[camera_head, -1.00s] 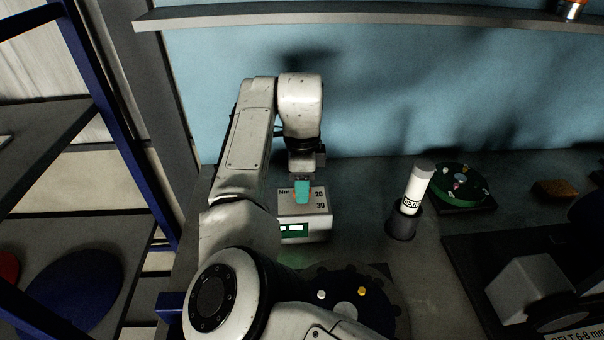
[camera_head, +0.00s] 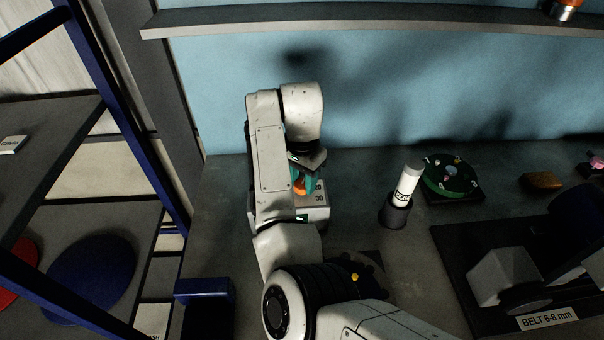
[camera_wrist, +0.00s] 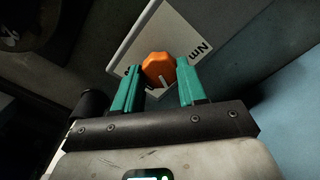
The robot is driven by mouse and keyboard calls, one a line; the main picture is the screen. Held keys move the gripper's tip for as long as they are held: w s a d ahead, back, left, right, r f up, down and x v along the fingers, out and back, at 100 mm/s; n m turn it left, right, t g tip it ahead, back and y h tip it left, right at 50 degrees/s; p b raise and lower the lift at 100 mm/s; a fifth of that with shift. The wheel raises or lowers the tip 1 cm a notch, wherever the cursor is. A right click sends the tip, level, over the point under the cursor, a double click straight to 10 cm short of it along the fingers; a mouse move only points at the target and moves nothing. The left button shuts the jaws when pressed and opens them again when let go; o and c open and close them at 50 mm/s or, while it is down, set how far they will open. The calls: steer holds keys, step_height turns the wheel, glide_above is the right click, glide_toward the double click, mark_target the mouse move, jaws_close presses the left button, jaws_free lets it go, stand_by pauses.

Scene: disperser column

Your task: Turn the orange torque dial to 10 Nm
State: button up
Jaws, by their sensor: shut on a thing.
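The orange torque dial (camera_head: 299,186) sits on top of a white box (camera_head: 318,212) marked with numbers; 30 is readable in the head view. The fingers are shut on the dial. In the head view my gripper (camera_head: 301,181) reaches down over the box, and my arm hides its left part. The box panel (camera_wrist: 188,35) shows "Nm" in the wrist view. The value that the dial points to cannot be read.
A white bottle (camera_head: 408,182) stands in a dark holder (camera_head: 395,213) to the right. A green round carousel (camera_head: 452,177) stands behind it. A dark wheel with a yellow peg (camera_head: 355,277) lies in front, partly behind my arm. A blue-framed shelf (camera_head: 130,150) is at the left.

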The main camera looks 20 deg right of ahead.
mark_target(302, 184)
steer(key=n, duration=0.4)
steer(key=shift+n, duration=0.4)
stand_by(0.4)
steer(key=o, duration=1.1)
steer(key=shift+c, duration=0.2)
step_height(302, 184, up, 11)
steer(key=shift+s+f, duration=0.1)
steer(key=shift+f, duration=0.05)
